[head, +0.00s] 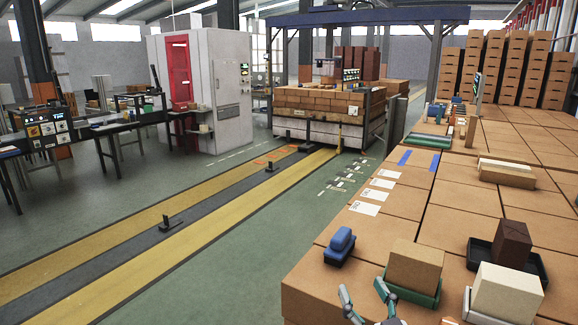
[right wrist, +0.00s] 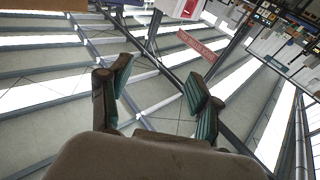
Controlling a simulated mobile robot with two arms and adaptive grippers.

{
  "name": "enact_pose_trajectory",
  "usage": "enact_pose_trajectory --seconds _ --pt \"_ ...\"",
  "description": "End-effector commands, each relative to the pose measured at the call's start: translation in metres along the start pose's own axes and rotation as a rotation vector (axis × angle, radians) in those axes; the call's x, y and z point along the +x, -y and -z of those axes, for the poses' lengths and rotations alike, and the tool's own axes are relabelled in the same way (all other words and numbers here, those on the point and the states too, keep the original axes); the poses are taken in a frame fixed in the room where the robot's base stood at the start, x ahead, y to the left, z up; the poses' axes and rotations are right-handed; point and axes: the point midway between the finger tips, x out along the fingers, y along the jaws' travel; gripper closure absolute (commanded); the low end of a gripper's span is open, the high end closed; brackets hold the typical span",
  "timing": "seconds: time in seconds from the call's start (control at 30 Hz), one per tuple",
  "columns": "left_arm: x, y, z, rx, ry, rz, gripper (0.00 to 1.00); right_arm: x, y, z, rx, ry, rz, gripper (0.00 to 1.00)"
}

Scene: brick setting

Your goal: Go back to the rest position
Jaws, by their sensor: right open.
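My right gripper (head: 364,290) shows at the bottom of the head view, in front of the brown table of boxes. Its two fingers point up and stand apart, with nothing seen between them. The right wrist view also shows this gripper (right wrist: 158,75) open and empty, with roof beams and bright skylights beyond it. My left gripper is in neither view.
Near the right gripper are a blue block (head: 340,244), a tan brick (head: 416,263) in a green tray (head: 412,292), a cream block (head: 506,292) and a dark brick (head: 513,242) in a black tray (head: 477,256). A green floor (head: 200,275) lies left.

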Motion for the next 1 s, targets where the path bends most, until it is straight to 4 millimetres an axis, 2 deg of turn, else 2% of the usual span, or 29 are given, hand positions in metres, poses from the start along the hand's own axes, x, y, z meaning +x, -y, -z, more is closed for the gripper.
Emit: enact_pose_trajectory --seconds 0.03,0.1,0.2,0.3,0.5,0.8,1.0 --pt "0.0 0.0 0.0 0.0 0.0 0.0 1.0 -0.021 -0.013 -0.033 0.019 0.141 -0.079 0.37" --pt "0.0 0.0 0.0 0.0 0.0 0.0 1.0 -0.052 -0.027 -0.075 0.021 0.335 -0.157 0.37" --pt "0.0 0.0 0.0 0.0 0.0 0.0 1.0 -0.105 -0.035 -0.125 0.022 0.605 -0.212 0.37" --pt "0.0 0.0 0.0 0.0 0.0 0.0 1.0 -0.154 -0.033 -0.158 0.018 0.823 -0.215 0.37" --pt "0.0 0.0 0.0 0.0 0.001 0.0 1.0 -0.231 -0.021 -0.192 0.019 1.127 -0.163 0.37" --pt "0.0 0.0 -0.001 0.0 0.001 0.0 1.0 -0.324 0.002 -0.207 0.034 1.451 -0.031 0.37" --pt "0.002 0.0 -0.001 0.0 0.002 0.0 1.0 -0.316 0.002 -0.27 0.031 1.464 -0.032 0.37"
